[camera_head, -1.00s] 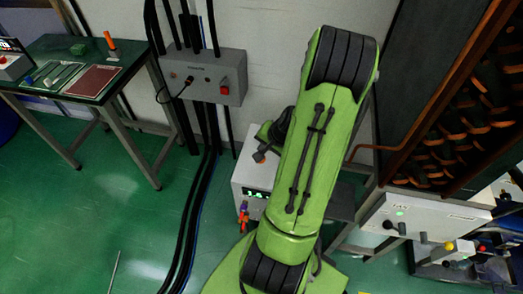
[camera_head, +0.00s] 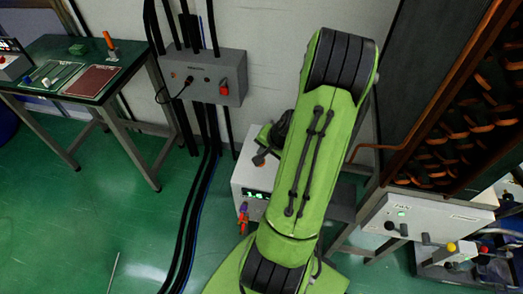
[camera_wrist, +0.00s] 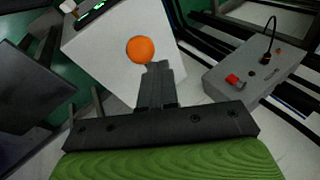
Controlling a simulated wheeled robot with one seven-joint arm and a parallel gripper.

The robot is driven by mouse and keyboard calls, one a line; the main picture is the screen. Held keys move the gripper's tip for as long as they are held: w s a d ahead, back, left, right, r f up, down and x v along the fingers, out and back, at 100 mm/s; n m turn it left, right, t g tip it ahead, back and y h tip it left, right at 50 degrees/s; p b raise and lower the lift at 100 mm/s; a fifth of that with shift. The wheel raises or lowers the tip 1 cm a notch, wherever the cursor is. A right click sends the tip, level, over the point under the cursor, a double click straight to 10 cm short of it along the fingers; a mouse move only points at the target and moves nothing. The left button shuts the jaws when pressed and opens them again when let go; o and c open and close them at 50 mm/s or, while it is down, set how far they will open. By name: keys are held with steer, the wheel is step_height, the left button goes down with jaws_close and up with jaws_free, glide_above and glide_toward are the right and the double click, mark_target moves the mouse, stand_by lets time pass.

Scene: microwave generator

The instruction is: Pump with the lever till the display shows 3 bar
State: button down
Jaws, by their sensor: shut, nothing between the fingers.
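The white pump box (camera_head: 252,182) stands on the floor, partly behind my green arm. Its lit green display (camera_head: 255,195) faces front and reads about 1.6, though the digits are small. The lever's orange knob (camera_wrist: 140,50) shows in the wrist view just beyond and left of my fingertips. Its shaft is hidden there, and I cannot tell whether the fingers touch it.
A grey wall box (camera_head: 215,77) with a red switch and cables hangs behind left. A green-topped table (camera_head: 60,55) stands at far left. A white control panel (camera_head: 400,215) is at right.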

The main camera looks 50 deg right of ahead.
steer(key=s+a+f+b, duration=0.1)
steer(key=a+f+b, duration=0.2)
steer(key=f+b, duration=0.4)
steer(key=shift+s, duration=0.15)
stand_by(6.2)
